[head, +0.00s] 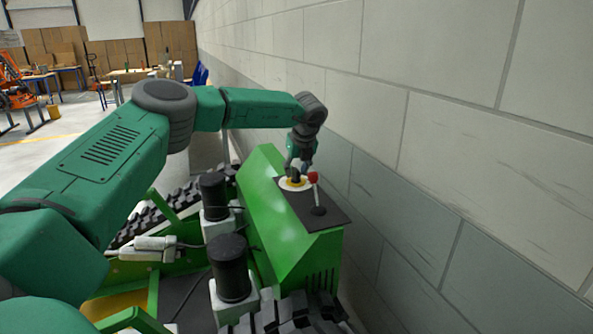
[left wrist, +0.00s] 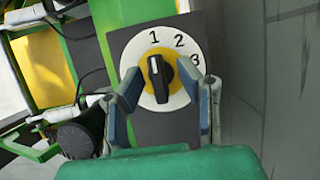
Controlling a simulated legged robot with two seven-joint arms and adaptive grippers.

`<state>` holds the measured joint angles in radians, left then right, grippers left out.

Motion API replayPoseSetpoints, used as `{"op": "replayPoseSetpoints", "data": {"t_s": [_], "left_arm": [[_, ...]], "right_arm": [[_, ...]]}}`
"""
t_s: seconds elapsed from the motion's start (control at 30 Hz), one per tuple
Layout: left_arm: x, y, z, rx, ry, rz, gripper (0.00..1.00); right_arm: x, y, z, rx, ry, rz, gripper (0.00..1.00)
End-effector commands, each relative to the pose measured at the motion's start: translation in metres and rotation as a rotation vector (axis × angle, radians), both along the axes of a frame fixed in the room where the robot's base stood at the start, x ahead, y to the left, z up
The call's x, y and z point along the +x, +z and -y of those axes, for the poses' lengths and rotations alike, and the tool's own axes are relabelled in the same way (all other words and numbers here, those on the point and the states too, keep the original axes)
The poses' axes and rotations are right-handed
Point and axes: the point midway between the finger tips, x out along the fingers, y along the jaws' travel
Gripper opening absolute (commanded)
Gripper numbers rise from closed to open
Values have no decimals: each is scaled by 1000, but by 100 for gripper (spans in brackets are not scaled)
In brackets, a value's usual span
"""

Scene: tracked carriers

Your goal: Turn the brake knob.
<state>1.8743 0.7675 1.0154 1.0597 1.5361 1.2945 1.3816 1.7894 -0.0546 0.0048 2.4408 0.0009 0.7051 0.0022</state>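The brake knob (left wrist: 160,78) is a black pointer knob on a yellow base, at the centre of a white dial (left wrist: 186,48) marked 1, 2 and 3. Its long axis stands nearly upright in the left wrist view. In the head view the dial (head: 291,185) lies on the dark top panel of the green carrier. My left gripper (left wrist: 165,100) is open, with one finger on each side of the knob and gaps between. In the head view the left gripper (head: 299,168) is over the dial and partly hides the knob. My right gripper is not in view.
A lever with a red ball (head: 313,177) stands on the panel (head: 325,212) right beside the dial. A block wall (head: 430,150) runs close along the carrier's right side. Black cylinders (head: 231,267) and tracks (head: 285,318) lie to the left and front.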

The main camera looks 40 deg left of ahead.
Motion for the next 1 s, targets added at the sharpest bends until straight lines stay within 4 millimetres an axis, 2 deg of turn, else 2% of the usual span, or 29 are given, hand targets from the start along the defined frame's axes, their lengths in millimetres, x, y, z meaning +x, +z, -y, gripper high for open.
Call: {"op": "replayPoseSetpoints", "data": {"t_s": [0.03, 0.07, 0.1, 0.13, 0.57, 0.77, 1.0], "left_arm": [[0, 0, 0, 0, 0, 0, 31], [0, 0, -1, -1, 0, 0, 24], [0, 0, -1, -1, 0, 0, 10], [0, -1, -2, -1, 0, 0, 0], [1, -1, -4, -2, -35, 2, 0], [1, 0, -5, -2, -137, 3, 0], [1, 1, -6, 0, -343, 5, 0]], "right_arm": [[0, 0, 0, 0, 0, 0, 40], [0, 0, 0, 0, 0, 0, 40], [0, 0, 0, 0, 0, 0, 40], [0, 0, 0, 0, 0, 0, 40], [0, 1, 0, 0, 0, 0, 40], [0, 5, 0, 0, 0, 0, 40], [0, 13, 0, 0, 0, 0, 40]]}}
